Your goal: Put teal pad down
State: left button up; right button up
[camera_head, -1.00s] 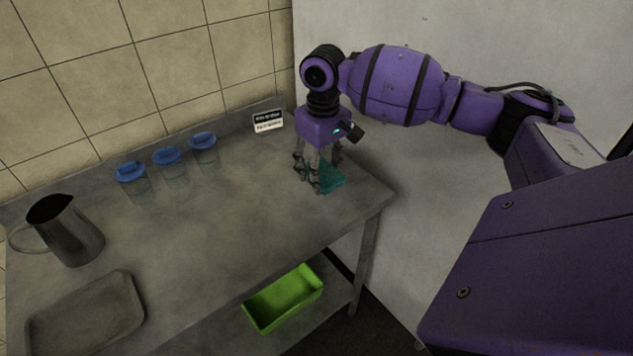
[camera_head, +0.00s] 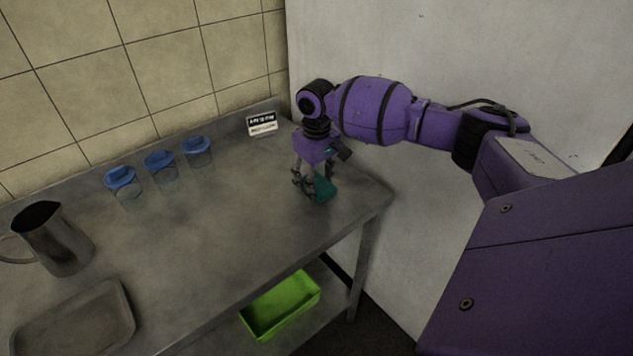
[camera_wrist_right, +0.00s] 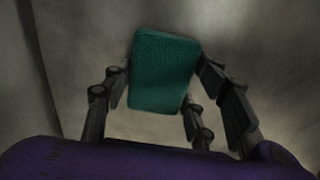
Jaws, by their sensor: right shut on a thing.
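The teal pad (camera_head: 323,189) is between the fingers of my right gripper (camera_head: 313,187), low over the right end of the steel table (camera_head: 235,225). In the right wrist view the pad (camera_wrist_right: 165,72) is a flat, rounded rectangle with fingers of my right gripper (camera_wrist_right: 162,95) on both sides of it. The gripper is shut on it and points down. I cannot tell whether the pad touches the table top. My left gripper is not in view.
A green bin (camera_head: 281,305) is on the lower shelf. The table's middle is clear.

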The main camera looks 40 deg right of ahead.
aim_at(317, 183)
jog(key=shift+f, duration=0.1)
jog(key=o, duration=1.1)
notch_tip(317, 183, up, 12)
jog(key=shift+r+p, duration=0.15)
jog(key=shift+p, duration=0.15)
